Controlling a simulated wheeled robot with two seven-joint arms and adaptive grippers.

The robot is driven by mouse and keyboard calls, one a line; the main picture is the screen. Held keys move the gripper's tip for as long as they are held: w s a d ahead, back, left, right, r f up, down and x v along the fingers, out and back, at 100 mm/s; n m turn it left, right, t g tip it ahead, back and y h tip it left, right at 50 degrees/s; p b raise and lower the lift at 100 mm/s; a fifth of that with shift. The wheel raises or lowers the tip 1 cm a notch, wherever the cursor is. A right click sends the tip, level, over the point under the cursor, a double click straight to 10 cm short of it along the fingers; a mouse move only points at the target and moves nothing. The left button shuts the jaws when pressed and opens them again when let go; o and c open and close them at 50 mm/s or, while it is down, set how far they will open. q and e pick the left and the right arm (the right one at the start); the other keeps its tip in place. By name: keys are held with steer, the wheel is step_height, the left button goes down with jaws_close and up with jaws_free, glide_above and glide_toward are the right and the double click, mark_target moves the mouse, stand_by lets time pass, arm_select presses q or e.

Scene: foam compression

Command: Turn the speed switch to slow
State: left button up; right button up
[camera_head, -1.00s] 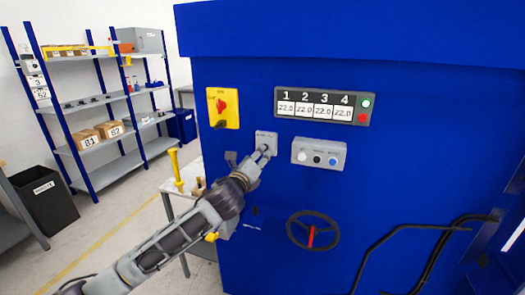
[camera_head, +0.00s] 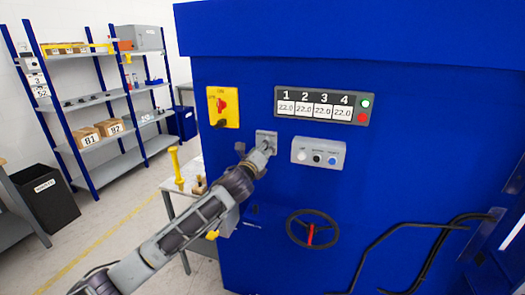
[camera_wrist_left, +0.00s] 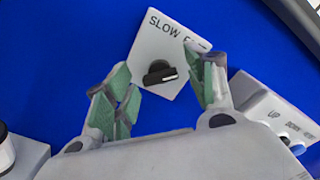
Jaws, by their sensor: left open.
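The speed switch is a small grey box (camera_head: 266,137) on the blue machine front (camera_head: 420,170). In the left wrist view its white plate (camera_wrist_left: 150,50) carries the word SLOW and a second word partly hidden by a finger. A black knob (camera_wrist_left: 160,73) with a light mark on one end sits on the plate. My left gripper (camera_head: 265,148) is at the box in the head view. In the left wrist view the left gripper (camera_wrist_left: 165,88) is open, its green-padded fingers on either side of the knob, apart from it. My right gripper is not in view.
A grey button box (camera_head: 318,152) is right of the switch. A yellow panel with a red rotary switch (camera_head: 222,107) is above left. A handwheel (camera_head: 312,230) is below. A numbered display (camera_head: 322,105) is above. Shelves (camera_head: 95,100) stand at the left.

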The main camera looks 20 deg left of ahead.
arm_select(q)
steer(key=shift+c, duration=0.5)
jaws_close()
steer(key=shift+n, duration=0.4)
steer(key=shift+f+n+p, duration=0.1)
steer(key=shift+n+p, duration=1.45)
steer(key=shift+n, duration=7.05)
